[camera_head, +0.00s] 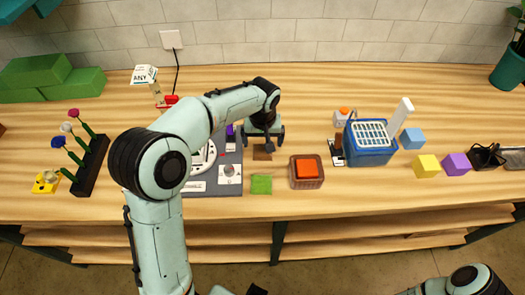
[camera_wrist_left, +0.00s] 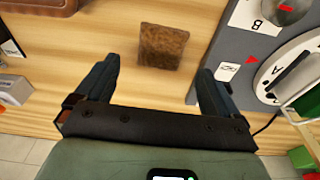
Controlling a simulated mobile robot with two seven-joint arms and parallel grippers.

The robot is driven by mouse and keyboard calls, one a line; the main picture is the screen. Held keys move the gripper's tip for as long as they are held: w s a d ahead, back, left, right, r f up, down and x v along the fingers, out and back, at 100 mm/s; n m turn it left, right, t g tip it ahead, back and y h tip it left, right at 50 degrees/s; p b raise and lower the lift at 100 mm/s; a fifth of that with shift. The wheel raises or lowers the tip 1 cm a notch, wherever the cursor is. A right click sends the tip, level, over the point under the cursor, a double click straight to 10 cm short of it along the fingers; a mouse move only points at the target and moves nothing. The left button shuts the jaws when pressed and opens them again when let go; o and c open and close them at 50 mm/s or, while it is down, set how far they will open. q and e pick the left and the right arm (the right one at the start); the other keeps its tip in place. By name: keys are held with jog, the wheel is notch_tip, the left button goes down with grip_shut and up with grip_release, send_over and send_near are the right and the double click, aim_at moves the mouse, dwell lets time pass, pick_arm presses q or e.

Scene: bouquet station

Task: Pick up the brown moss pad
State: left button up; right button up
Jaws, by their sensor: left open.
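The brown moss pad (camera_head: 262,153) is a small flat brown square on the wooden table, partly hidden by my left gripper in the head view. In the left wrist view the pad (camera_wrist_left: 162,47) lies beyond the fingertips, between the lines of the two fingers, with nothing touching it. My left gripper (camera_head: 264,134) is open and empty, just behind the pad in the head view; its spread fingers (camera_wrist_left: 153,78) show in the left wrist view. My right gripper is not in view.
A green pad (camera_head: 261,185) lies in front of the brown one. A grey board (camera_head: 230,188) with a dial stands close on the left. A brown basket (camera_head: 307,184) with a red block is to the right, and a blue crate (camera_head: 370,156) farther right.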

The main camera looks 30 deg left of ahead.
aim_at(262, 150)
pick_arm(q)
notch_tip(262, 150, down, 4)
jog(key=shift+w+a+f, duration=0.1)
jog(key=c, duration=1.1)
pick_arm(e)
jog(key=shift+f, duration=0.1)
pick_arm(q)
jog(key=shift+r, duration=0.2)
